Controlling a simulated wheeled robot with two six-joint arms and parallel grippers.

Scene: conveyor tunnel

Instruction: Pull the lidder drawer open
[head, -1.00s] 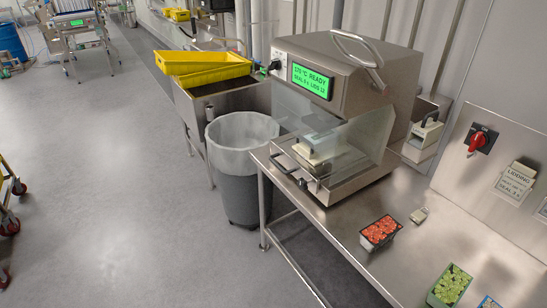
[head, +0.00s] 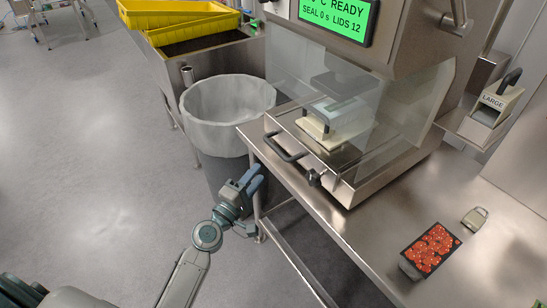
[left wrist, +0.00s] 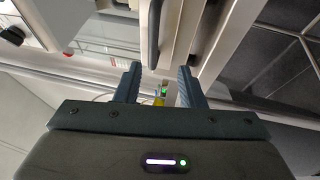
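The lidder (head: 385,45) is a steel machine with a lit green display and a clear guard, standing on the steel table. Its drawer (head: 337,189) lies low under the guard and appears pushed in. The drawer's dark bar handle (head: 283,148) sticks out at the front; it also shows in the left wrist view (left wrist: 154,35). My left gripper (head: 256,180) is open and empty, below and in front of the handle, beyond the table's edge. In the left wrist view its fingers (left wrist: 158,80) are spread, with the handle ahead and apart from them. My right gripper is not in view.
A cream block with a handle (head: 318,130) sits behind the guard. A lined bin (head: 225,105) stands left of the table, close behind my left gripper. A tray of red pieces (head: 431,249) and a small metal object (head: 475,219) lie on the table.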

